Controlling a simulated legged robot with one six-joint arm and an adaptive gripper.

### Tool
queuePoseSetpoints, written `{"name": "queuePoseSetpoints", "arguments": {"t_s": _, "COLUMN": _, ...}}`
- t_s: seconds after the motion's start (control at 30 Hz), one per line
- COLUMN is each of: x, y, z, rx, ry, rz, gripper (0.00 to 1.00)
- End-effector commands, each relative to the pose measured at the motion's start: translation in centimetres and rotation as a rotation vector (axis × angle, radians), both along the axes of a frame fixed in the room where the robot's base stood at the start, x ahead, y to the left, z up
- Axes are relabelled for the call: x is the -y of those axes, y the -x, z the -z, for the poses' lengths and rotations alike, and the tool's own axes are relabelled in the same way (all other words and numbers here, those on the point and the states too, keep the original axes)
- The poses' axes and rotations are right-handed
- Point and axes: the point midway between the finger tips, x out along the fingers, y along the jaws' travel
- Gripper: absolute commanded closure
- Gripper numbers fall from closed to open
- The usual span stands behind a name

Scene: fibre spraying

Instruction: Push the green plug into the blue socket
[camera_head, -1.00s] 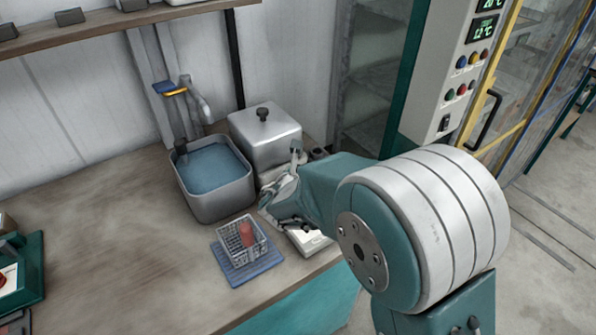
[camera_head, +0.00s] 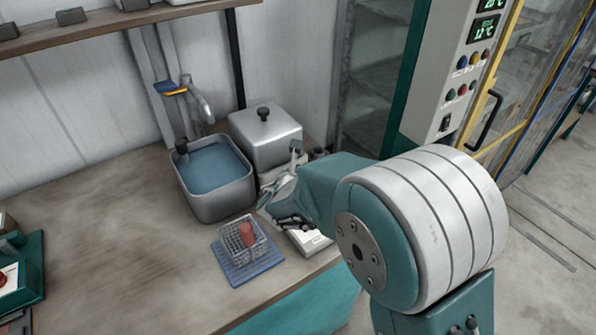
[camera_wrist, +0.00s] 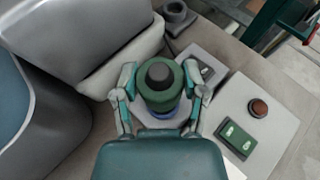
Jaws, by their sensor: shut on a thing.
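In the wrist view a round green plug (camera_wrist: 161,98) with a dark grey top stands upright between my fingers. My gripper (camera_wrist: 160,92) is shut on it, one finger on each side. Part of the blue socket (camera_wrist: 187,116) shows as a blue rim directly below the plug; how deep the plug sits in it is hidden. In the head view my gripper (camera_head: 285,192) is low over the bench, right of the water basin, and my arm hides the plug and socket.
A wire basket (camera_head: 240,240) with a red item is in front on a blue mat. A panel with a green switch (camera_wrist: 238,140) and brown button (camera_wrist: 258,107) lies to the right.

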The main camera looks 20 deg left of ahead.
Motion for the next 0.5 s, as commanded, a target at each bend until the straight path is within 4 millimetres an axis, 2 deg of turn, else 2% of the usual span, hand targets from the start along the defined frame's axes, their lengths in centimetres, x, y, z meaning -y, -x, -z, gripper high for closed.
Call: {"name": "queuePoseSetpoints", "arguments": {"t_s": 0.5, "x": 0.0, "y": 0.0, "z": 0.66, "rx": 0.0, "ry": 0.001, "rz": 0.0, "gripper": 0.94}}
